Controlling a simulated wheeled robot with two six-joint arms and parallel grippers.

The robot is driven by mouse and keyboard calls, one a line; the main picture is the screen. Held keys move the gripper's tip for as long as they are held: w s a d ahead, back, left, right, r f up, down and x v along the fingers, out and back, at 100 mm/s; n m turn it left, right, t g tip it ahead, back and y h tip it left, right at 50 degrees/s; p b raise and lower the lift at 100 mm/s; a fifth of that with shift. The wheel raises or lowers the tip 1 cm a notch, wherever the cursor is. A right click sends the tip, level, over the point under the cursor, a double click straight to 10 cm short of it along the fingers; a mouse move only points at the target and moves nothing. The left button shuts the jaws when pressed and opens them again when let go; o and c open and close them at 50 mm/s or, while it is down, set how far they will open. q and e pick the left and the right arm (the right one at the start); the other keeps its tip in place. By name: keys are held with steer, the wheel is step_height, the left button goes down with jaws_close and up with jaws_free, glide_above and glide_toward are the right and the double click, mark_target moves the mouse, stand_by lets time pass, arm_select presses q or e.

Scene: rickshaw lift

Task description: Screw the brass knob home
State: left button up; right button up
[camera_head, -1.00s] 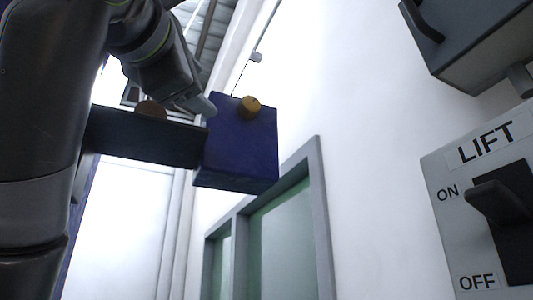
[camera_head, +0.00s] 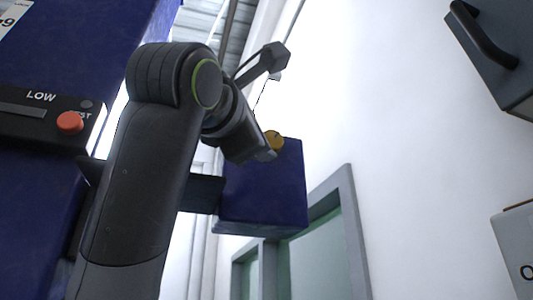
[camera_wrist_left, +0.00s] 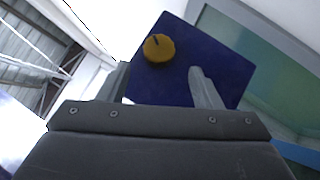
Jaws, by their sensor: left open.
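The brass knob (camera_head: 274,140) is a short yellow round piece on top of a dark blue box (camera_head: 272,188). In the left wrist view the knob (camera_wrist_left: 159,48) shows a dark line on its face, and the blue box (camera_wrist_left: 225,65) lies behind it. My left gripper (camera_head: 266,157) is close to the knob and partly overlaps it in the head view. In the left wrist view my left gripper (camera_wrist_left: 163,82) is open and empty, and the knob appears beyond its fingertips, apart from them. How deep the knob sits is not clear. My right gripper is not in view.
A blue cabinet with a black LOW panel and red button (camera_head: 70,122) stands at the left, behind my arm. A dark grey handled box (camera_head: 497,55) is on the right. Part of a grey panel (camera_head: 517,245) shows lower right. A green-paned window (camera_head: 315,255) is below the blue box.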

mark_target(271, 142)
arm_select(q)
steer(key=p+x, duration=0.2)
steer(key=x, duration=0.3)
steer(key=shift+r+p, duration=0.1)
steer(key=shift+p, duration=0.3)
steer(key=shift+c, duration=0.6)
steer(key=c, duration=0.9)
